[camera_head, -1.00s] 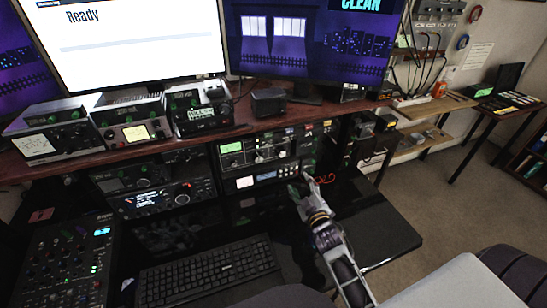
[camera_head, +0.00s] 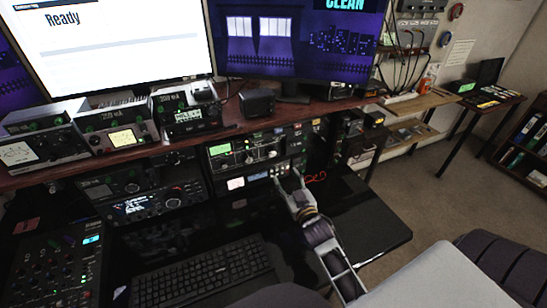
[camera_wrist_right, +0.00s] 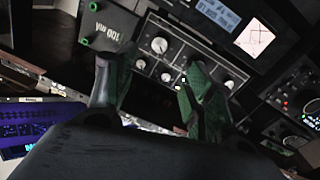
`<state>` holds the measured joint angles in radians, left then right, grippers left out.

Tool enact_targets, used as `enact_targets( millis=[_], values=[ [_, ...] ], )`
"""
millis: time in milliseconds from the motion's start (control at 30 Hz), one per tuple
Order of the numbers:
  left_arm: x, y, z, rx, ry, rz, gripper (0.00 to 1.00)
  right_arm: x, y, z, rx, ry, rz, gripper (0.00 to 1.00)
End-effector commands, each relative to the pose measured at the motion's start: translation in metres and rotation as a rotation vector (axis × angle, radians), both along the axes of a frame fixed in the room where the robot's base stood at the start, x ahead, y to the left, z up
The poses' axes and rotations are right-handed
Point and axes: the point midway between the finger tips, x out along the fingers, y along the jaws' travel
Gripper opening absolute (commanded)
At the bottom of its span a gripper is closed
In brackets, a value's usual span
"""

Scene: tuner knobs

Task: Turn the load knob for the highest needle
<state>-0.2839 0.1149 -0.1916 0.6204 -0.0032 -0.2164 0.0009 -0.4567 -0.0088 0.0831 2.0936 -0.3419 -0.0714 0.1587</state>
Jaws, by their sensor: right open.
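A black rack unit with several pale knobs and a lit green display (camera_head: 220,150) sits under the desk shelf in the head view. Below it is a unit with a pale square meter (camera_head: 235,183). My right gripper (camera_head: 287,172) is at the right part of these panels, open and empty. In the right wrist view its two green-tinted fingers (camera_wrist_right: 149,70) stand apart before a panel with several round knobs; one pale knob (camera_wrist_right: 160,45) shows between them. The square meter (camera_wrist_right: 255,37) there shows crossing lines. I cannot read which knob is the load knob. My left gripper is out of view.
Several meter boxes (camera_head: 115,130) stand on the shelf at left. A radio (camera_head: 150,203) is left of the rack. A keyboard (camera_head: 200,272) and mixer (camera_head: 50,265) lie in front. The black desk's right part (camera_head: 365,230) is clear.

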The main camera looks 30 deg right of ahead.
Motion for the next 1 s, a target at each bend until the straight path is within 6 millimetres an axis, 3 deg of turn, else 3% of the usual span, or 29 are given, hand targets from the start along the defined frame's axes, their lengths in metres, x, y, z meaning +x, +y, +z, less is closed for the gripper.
enact_targets(
  millis=[467, 1000],
  values=[
    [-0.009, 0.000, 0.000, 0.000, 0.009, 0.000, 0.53, 0.006, -0.001, 0.000, -0.003, -0.001, 0.000, 0.53],
    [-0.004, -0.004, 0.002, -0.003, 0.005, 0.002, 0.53, 0.045, -0.004, 0.000, -0.003, -0.001, 0.000, 0.53]
  ],
)
